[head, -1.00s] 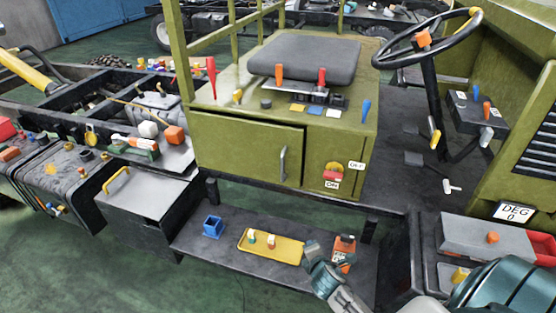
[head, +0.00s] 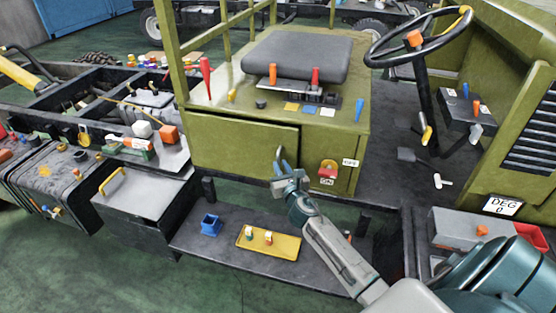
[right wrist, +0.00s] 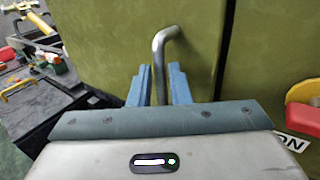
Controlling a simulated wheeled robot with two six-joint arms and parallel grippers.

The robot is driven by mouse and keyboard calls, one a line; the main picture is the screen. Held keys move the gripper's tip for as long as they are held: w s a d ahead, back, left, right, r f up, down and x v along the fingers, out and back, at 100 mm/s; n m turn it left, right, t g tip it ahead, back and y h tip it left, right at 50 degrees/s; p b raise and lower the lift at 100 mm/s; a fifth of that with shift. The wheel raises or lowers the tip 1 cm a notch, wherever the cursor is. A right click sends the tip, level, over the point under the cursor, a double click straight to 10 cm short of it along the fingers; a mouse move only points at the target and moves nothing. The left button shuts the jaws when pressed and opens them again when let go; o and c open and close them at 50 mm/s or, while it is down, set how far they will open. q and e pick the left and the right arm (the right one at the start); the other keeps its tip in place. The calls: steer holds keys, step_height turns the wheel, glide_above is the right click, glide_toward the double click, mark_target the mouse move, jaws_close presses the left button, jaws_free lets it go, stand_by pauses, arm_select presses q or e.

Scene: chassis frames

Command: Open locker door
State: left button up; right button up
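The locker door (head: 235,145) is an olive-green panel on the front of the seat box. It looks closed or nearly so, with a dark line along its top and right edges. Its grey bar handle (right wrist: 160,55) stands upright near the door's right edge. My right gripper (head: 281,163) is at this handle. In the right wrist view my right gripper (right wrist: 160,85) has one blue finger on each side of the bar, close against it. The lower part of the bar is hidden by the gripper. My left gripper is not in view.
A red and yellow switch (head: 328,170) is right of the door. A low shelf below holds a yellow tray (head: 285,250) and a blue bin (head: 211,225). A grey box (head: 140,195) stands left of the shelf. The steering wheel (head: 425,38) is at upper right.

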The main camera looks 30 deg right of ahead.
mark_target(279, 162)
steer(key=shift+x, duration=1.75)
jaws_close()
steer(key=shift+s+a, duration=0.1)
